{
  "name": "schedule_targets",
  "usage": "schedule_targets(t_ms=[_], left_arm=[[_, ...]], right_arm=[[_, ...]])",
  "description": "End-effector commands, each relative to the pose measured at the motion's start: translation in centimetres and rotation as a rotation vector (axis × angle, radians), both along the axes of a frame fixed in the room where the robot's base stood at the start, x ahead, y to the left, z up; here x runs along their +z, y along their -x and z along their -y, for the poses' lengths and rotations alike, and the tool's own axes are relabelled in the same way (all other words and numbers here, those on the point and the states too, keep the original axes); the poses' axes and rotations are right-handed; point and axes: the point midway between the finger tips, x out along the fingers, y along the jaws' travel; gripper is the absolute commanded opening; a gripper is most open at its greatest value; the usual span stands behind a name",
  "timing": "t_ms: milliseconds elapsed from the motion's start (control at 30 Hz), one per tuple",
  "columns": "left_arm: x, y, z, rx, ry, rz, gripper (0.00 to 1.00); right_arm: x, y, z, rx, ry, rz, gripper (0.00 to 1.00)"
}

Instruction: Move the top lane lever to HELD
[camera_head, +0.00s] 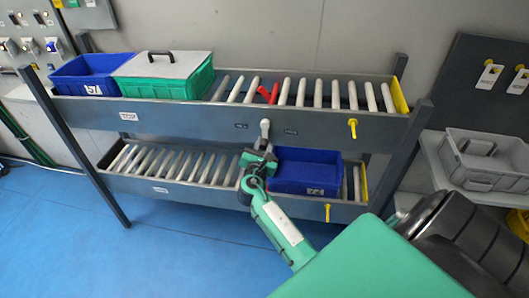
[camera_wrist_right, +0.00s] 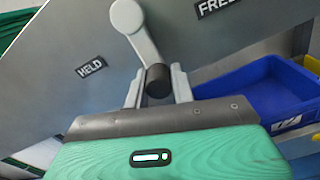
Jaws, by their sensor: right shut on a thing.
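The top lane lever (camera_head: 265,130) is a light grey arm on the front rail of the top lane. In the right wrist view the lever (camera_wrist_right: 142,42) hangs from its round pivot to a dark knob (camera_wrist_right: 158,80). It points about straight down from the rail, between the HELD label (camera_wrist_right: 90,66) on the left and the FREE label (camera_wrist_right: 215,8) on the right. My right gripper (camera_head: 260,155) has its fingers (camera_wrist_right: 157,88) on either side of the knob and is shut on it. My left gripper is not in view.
A red stop (camera_head: 268,93) stands among the top rollers. A blue bin (camera_head: 90,75) and a lidded green bin (camera_head: 165,77) sit on the top lane's left. A blue bin (camera_head: 305,170) sits on the lower lane, just right of my right gripper. A grey crate (camera_head: 485,160) stands at right.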

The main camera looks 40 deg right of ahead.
Motion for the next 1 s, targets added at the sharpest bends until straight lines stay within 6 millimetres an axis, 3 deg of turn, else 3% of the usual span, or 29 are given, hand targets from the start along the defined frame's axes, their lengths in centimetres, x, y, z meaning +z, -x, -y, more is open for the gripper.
schedule_targets(t_ms=[67, 533, 1000], left_arm=[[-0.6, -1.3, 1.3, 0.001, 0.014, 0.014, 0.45], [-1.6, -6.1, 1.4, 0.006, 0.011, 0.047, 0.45], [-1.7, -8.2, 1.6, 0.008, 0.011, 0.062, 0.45]], right_arm=[[-0.2, -0.4, -0.2, -0.004, -0.049, 0.06, 0.0], [0.5, -2.4, -2.0, -0.006, -0.324, 0.381, 0.0], [1.4, -3.3, -2.8, -0.007, -0.471, 0.55, 0.0]])
